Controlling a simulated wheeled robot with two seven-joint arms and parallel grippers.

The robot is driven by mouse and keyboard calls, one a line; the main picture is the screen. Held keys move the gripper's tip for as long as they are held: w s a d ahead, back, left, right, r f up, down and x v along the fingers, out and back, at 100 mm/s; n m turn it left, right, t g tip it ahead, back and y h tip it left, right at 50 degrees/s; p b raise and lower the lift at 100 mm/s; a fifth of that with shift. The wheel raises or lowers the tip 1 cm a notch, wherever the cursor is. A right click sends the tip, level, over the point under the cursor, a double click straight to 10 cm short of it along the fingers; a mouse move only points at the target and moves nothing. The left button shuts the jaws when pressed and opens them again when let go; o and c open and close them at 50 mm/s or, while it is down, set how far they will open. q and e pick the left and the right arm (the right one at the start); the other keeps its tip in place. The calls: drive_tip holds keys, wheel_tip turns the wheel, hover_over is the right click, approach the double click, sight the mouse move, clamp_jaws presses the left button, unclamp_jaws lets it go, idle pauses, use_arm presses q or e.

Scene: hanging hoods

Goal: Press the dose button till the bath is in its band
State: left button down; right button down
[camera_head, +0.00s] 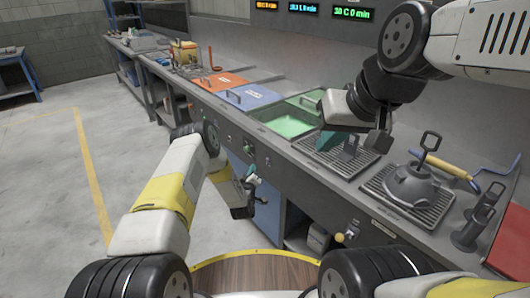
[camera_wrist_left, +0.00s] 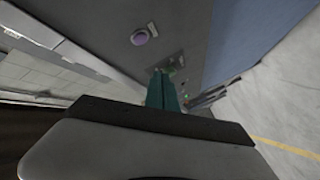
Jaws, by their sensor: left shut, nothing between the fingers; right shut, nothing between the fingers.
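The bath with pale green liquid (camera_head: 290,122) is set into the counter. My left gripper (camera_head: 252,180) is at the counter's front panel, low and in front of the bath. Its shut teal fingers (camera_wrist_left: 166,92) point at the panel in the left wrist view, close to a small greenish fitting (camera_wrist_left: 170,70); I cannot tell whether they touch it. A purple round button (camera_wrist_left: 140,37) is on the panel, apart from the fingers. Which control is the dose button cannot be read. My right gripper (camera_head: 326,141) is shut above the rack beside the bath.
Lit wall displays include a green one (camera_head: 352,14) reading about 20 C 0 min. Orange (camera_head: 216,80) and blue (camera_head: 254,96) covers lie left of the bath. A grey hood-shaped piece (camera_head: 415,182) stands on the right rack. The floor (camera_head: 50,180) at left is clear.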

use_arm(q)
drive_tip(key=w+a+r+m+g+h, duration=0.1)
drive_tip(key=w+r+m, duration=0.1)
drive_tip(key=r, duration=0.8)
drive_tip(key=w+a+r+m+g, duration=0.1)
drive_tip(key=w+r+g, duration=0.1)
drive_tip(key=r, duration=0.7)
drive_tip(key=s+a+r+m+g, duration=0.2)
drive_tip(key=s+a+r, duration=0.1)
drive_tip(key=s+r, duration=0.6)
drive_tip(key=s+a+r+m+g, duration=0.1)
drive_tip(key=s+a+r, duration=0.2)
drive_tip(key=s+r, duration=0.65)
drive_tip(key=s+a+r+m+g, duration=0.1)
drive_tip(key=s+a+r+g, duration=0.1)
drive_tip(key=s, duration=1.3)
drive_tip(key=s+a+r+m+g+y, duration=0.1)
drive_tip(key=s+a+r+g, duration=0.1)
drive_tip(key=s, duration=1.3)
drive_tip(key=shift+s+a+r+m+g, duration=0.4)
drive_tip(key=shift+a+r, duration=0.15)
drive_tip(key=shift+r, duration=0.25)
drive_tip(key=shift+a, duration=0.15)
